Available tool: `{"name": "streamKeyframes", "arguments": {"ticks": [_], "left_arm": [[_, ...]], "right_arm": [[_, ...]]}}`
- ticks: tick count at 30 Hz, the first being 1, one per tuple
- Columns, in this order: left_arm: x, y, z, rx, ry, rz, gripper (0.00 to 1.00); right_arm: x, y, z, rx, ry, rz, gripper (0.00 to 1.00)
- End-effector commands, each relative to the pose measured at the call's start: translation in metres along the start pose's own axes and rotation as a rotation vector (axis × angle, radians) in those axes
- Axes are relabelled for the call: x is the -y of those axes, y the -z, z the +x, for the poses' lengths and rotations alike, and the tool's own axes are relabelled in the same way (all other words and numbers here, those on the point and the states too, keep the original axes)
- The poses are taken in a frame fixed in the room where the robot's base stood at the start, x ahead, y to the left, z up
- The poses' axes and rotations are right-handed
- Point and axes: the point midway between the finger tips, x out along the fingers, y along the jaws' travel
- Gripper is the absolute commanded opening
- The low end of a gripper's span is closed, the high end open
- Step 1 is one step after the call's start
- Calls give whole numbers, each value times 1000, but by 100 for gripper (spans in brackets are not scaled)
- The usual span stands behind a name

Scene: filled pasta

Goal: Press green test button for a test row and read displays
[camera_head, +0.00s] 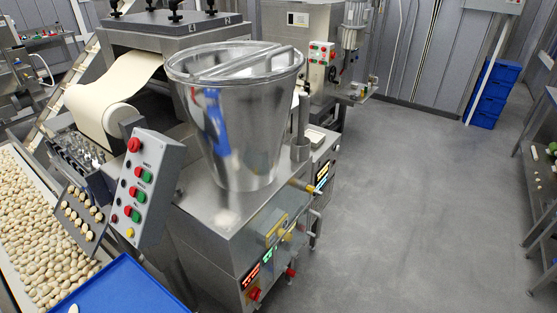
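A grey control box (150,185) stands tilted beside the steel hopper machine. It carries a red button (134,145) at the top, several smaller red and green buttons below it, and a yellow one at the bottom. One green button (147,177) sits in the upper row of these. Small lit displays show on the machine's side: a red display (251,275), a green display (267,256), and another lit display (322,175) farther back. Their digits are too small to read. Neither of my grippers is in view.
The shiny hopper (235,120) stands on the steel machine (215,222). A conveyor of pasta (40,240) and a blue tray (125,290) lie at the left and front. Another button panel (320,62) is at the back. Blue crates (494,95) stand far right; grey floor (420,200) is open.

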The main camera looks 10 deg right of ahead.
Motion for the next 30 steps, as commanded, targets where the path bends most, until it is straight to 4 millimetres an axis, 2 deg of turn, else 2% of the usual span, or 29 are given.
{"name": "streamKeyframes", "arguments": {"ticks": [2,13,30], "left_arm": [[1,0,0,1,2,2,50],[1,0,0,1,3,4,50],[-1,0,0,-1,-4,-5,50]], "right_arm": [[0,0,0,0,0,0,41],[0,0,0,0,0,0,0],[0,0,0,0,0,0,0]]}}
